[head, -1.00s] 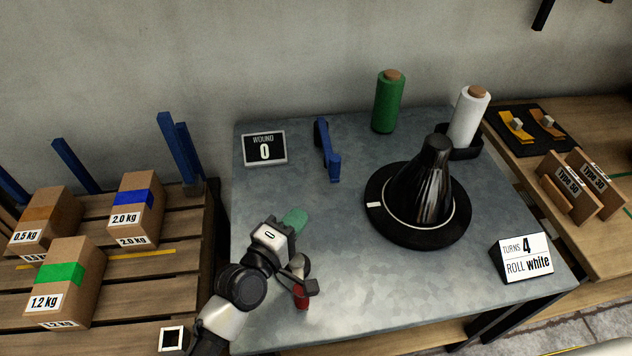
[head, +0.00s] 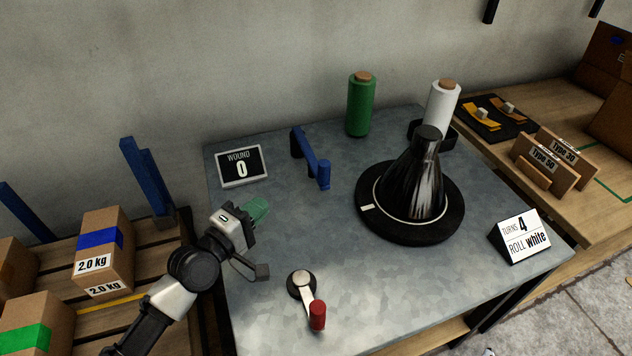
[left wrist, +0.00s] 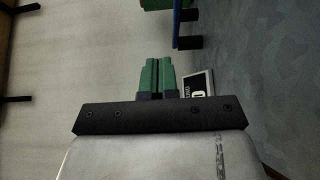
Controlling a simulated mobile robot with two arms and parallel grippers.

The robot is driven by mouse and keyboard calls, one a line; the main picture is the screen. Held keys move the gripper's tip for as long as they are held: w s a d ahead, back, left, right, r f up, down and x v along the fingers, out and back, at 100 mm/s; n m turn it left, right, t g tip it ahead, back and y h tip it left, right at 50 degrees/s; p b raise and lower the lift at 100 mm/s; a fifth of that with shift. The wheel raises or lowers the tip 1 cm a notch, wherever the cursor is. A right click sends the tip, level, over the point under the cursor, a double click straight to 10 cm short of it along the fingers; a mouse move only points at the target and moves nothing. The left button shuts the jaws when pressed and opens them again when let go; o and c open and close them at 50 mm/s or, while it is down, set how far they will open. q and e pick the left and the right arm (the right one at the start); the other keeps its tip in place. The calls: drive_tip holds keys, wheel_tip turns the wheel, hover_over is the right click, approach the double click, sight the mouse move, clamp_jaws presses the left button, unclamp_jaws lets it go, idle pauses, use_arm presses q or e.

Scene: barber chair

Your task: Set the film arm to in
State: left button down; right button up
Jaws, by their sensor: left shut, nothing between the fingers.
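The blue film arm (head: 309,156) stands on the grey metal table (head: 270,260), left of the black cone on its round base. Its near end carries an upright blue grip (head: 324,175). In the left wrist view the film arm (left wrist: 177,25) shows at the top, beyond the fingers. My left gripper (head: 262,207) has green fingertips and is shut and empty. It is above the left part of the table, in front of the film arm and apart from it. The fingertips also show together in the left wrist view (left wrist: 156,63). My right gripper is not in view.
A crank with a red knob (head: 317,315) is at the table's front. The black cone (head: 420,185), green roll (head: 361,106), white roll (head: 440,105), WOUND 0 sign (head: 242,166) and TURNS 4 card (head: 522,237) stand around. The table between crank and film arm is clear.

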use_arm(q)
drive_tip(key=w+d, duration=0.8)
drive_tip(key=d, duration=0.2)
drive_tip(key=shift+p, duration=0.3)
drive_tip(key=shift+d+r, duration=0.15)
drive_tip(key=w+d, duration=0.1)
drive_tip(key=d, duration=0.5)
drive_tip(key=shift+w+d+b, duration=0.2)
drive_tip(key=shift+w+b, duration=0.1)
drive_tip(key=shift+w, duration=0.05)
